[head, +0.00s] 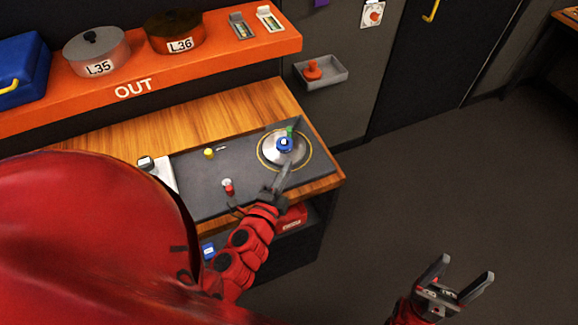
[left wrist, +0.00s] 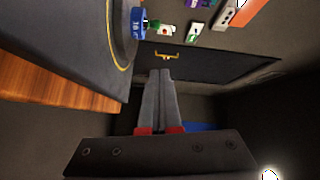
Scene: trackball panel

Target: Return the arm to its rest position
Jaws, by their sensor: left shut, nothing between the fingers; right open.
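The trackball panel (head: 205,190) is a dark grey plate on a wooden bench. A blue ball-like piece (head: 284,145) sits on a silver disc (head: 268,150) with a yellow ring at its right end. My left gripper (head: 288,166) is shut and empty, and overlaps the disc's lower edge in the head view. In the left wrist view, its closed fingers (left wrist: 160,75) are clear of the panel (left wrist: 75,40), with the blue piece (left wrist: 138,22) at upper left. My right gripper (head: 470,268) is open and empty at lower right, over the floor.
An orange shelf (head: 200,66) with two pots (head: 97,48) (head: 176,30) runs behind the bench (head: 240,102). A grey tray (head: 335,73) with a red-orange knob hangs on the wall. Small red (head: 228,187) and yellow (head: 209,153) controls stand on the panel.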

